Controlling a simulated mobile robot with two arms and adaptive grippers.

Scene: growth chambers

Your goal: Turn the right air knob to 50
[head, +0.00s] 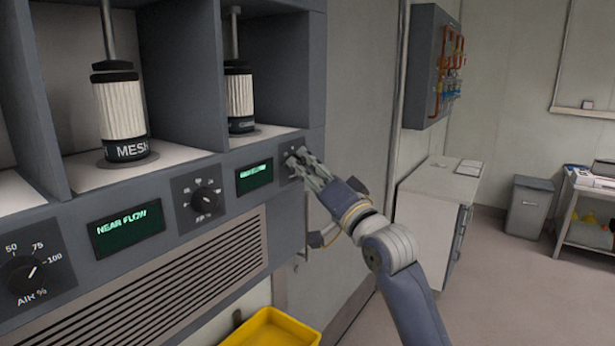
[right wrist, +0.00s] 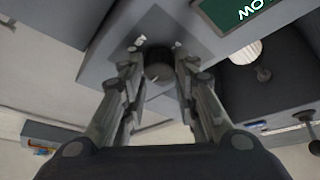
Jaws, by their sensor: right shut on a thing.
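The right air knob is a dark round knob (right wrist: 158,68) on a grey panel, seen between my fingers in the right wrist view. In the head view it is hidden behind my right gripper (head: 301,162), at the right end of the chamber front. My right gripper is shut on this knob, with one finger on each side, as the right wrist view (right wrist: 157,75) also shows. The knob's pointer and scale cannot be read. My left gripper is not in view.
Two similar knobs, a middle one (head: 206,200) and a left one (head: 25,274), sit beside green displays (head: 128,230) (head: 254,176). White mesh filters (head: 120,108) (head: 239,96) stand in the bays above. A yellow bin (head: 272,330) is below; a white cabinet (head: 425,215) stands right.

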